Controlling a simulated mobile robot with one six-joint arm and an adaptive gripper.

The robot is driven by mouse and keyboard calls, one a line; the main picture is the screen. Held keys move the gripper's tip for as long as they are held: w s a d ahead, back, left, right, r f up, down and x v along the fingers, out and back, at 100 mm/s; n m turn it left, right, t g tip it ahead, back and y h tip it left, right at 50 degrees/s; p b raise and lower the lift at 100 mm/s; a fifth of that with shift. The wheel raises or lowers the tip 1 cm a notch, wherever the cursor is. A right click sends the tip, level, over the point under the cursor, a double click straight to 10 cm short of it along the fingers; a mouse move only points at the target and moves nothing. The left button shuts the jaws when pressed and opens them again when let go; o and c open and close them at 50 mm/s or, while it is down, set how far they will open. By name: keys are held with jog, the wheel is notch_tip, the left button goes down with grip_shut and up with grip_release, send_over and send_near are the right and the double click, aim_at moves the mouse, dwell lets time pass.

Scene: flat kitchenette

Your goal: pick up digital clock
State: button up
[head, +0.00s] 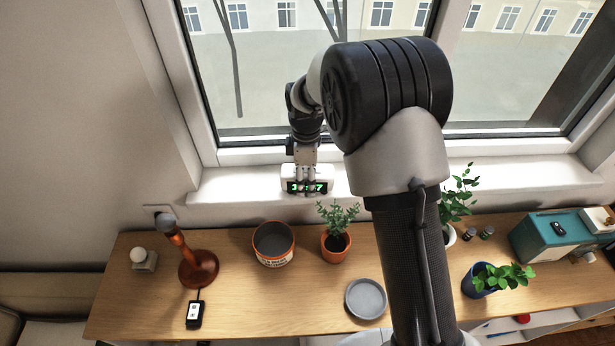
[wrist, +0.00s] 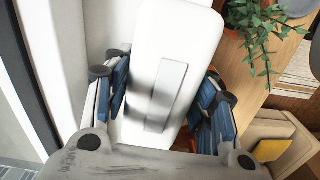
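The digital clock (head: 321,185) is a small white block with green digits. It stands on the white windowsill below the window in the head view. My gripper (head: 307,184) is above it with its fingers reaching down over it, hiding the middle digits. In the wrist view the clock's white top (wrist: 188,55), with a raised strip, lies between the two blue-padded fingers of my gripper (wrist: 165,92). The fingers are spread wide, one on each long side of the clock. Whether the pads touch it cannot be told.
Below the sill, a wooden counter (head: 240,312) holds an orange-rimmed pot (head: 274,258), a potted plant (head: 337,240), a grey plate (head: 366,299) and a brown lamp (head: 196,265). Window glass is close behind the clock. The sill is clear to the clock's left.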

jog(key=c, duration=0.8)
